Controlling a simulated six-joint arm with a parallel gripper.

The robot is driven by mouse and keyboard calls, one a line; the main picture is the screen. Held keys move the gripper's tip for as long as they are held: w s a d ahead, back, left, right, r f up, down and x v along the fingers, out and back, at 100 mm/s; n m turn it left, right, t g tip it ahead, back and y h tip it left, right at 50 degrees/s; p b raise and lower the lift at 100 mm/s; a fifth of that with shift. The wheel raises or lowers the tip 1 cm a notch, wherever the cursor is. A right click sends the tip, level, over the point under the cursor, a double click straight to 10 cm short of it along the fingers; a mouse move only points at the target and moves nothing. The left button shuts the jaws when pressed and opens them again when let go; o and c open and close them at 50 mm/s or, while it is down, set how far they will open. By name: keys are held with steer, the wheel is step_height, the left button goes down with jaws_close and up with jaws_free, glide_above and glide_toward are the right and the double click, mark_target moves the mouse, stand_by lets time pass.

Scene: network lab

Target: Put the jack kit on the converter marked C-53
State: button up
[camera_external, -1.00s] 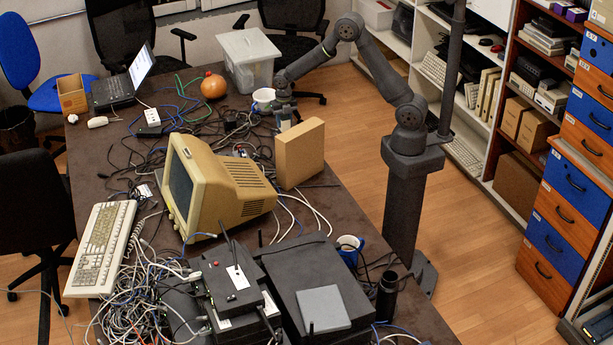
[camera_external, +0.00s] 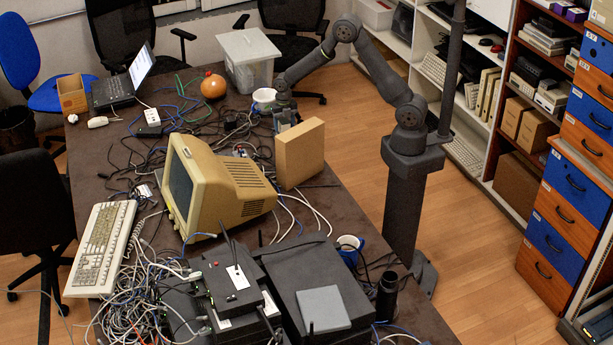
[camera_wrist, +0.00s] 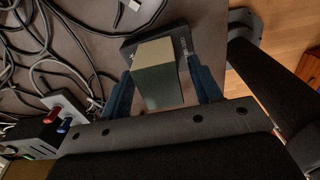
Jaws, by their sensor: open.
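In the wrist view a small box (camera_wrist: 158,85), greenish on its near face with a beige top, appears to be the jack kit. It sits on a flat dark device (camera_wrist: 184,42) with small pale lettering, probably a converter. The lettering is too small to read, so I cannot tell whether it says C-53. My gripper (camera_wrist: 160,76) is open, with one blue finger on each side of the box. A gap shows at the right finger; contact at the left is unclear. In the external view my gripper (camera_external: 284,112) is low over the table's far right edge, partly hidden behind clutter.
A cardboard box (camera_external: 299,154) and a beige monitor (camera_external: 210,185) stand nearer the camera. Cables (camera_wrist: 42,62) and a device with red and blue plugs (camera_wrist: 64,124) lie left of my gripper.

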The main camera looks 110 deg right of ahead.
mark_target(284, 121)
step_height(284, 121, up, 12)
stand_by(0.4)
steer(key=shift+f, duration=0.15)
steer(key=shift+f, duration=4.35)
